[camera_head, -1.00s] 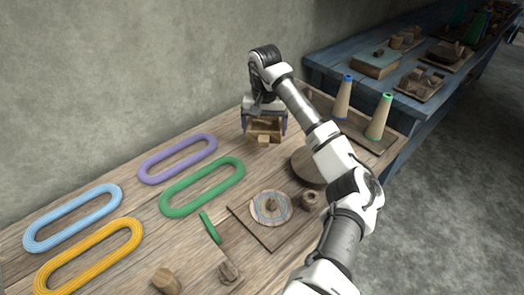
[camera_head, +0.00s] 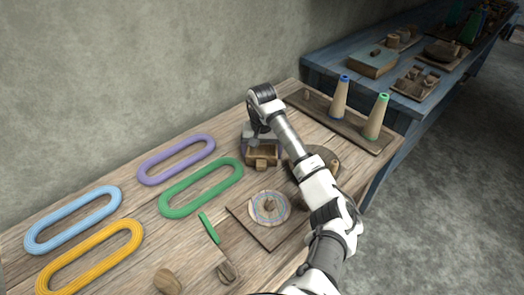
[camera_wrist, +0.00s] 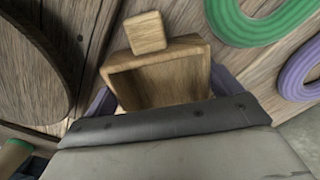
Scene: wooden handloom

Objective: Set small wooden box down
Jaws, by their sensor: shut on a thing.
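The small wooden box (camera_head: 263,152) is an open-topped light wood box with a small square block (camera_wrist: 146,32) at its near side. It shows below my gripper at the far part of the wooden table. In the wrist view the box (camera_wrist: 188,52) sits between the purple-edged fingers of my gripper (camera_wrist: 160,100), which are shut on it. The box looks upright and at or very close to the tabletop; I cannot tell whether its underside touches. My gripper's dark body hides part of the box's far side.
A round wooden disc (camera_head: 324,160) lies right of the box. Purple (camera_head: 176,159) and green (camera_head: 202,188) yarn loops lie to the left. Two yarn cones (camera_head: 374,117) stand on a tray at the right. A board with a round patterned piece (camera_head: 268,208) lies nearer.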

